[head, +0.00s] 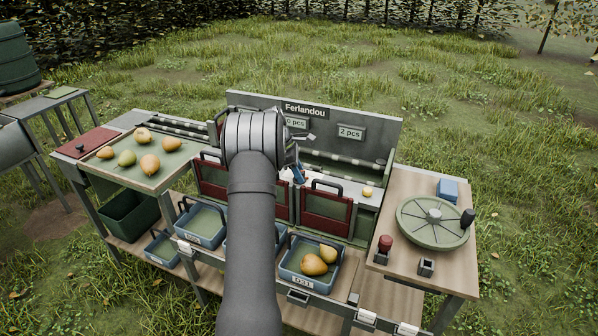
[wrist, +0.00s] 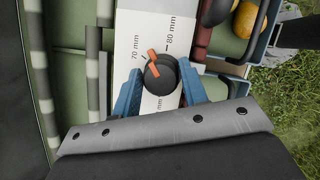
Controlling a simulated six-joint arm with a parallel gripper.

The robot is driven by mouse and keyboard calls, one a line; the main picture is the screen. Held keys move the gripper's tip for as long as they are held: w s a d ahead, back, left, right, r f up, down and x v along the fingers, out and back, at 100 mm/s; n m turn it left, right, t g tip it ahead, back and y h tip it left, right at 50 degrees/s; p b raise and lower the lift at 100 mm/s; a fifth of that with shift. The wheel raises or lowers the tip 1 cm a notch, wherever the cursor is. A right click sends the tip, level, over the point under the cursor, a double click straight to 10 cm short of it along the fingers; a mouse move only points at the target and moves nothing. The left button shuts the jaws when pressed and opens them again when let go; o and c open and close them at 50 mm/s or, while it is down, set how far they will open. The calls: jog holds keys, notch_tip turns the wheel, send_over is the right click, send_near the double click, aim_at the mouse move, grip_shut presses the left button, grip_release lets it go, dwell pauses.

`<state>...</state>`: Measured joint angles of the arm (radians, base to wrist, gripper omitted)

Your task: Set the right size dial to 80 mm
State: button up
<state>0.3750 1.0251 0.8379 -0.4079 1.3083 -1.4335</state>
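The size dial (wrist: 160,75) is a round black knob with an orange pointer on a white plate (wrist: 130,28), in the wrist view. Its pointer tilts slightly left of straight up, between the 70 mm and 80 mm marks. A third label is partly hidden. My gripper (wrist: 159,68) is open, with one blue finger on each side of the knob. Narrow gaps seem to show, but I cannot tell whether either finger touches it. In the head view my gripper (head: 298,173) is low over the sorting bench, and my arm hides the dial.
Dark red gates (head: 326,210) with black handles stand by the dial area. A blue crate (head: 291,270) with pears is in front. A pear tray (head: 112,168) is at left, and a green turntable (head: 415,230) is at right. Open space lies above the bench.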

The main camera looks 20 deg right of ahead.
jog(key=n, duration=0.2)
jog(key=n+t, duration=0.1)
jog(key=n, duration=0.1)
jog(key=shift+s+t, duration=0.15)
jog(key=shift+t, duration=0.15)
jog(key=a+v, duration=0.1)
jog(key=v, duration=1.7)
jog(key=m+t+y, duration=0.2)
jog(key=m+y, duration=0.1)
jog(key=m, duration=0.5)
send_near(329, 183)
jog(key=f, duration=0.2)
jog(key=w+f, duration=0.1)
jog(key=f, duration=0.4)
jog(key=shift+w+d, duration=0.2)
jog(key=shift+d, duration=0.1)
notch_tip(329, 183, up, 24)
jog(key=s+a, duration=0.2)
jog(key=shift+f, duration=0.2)
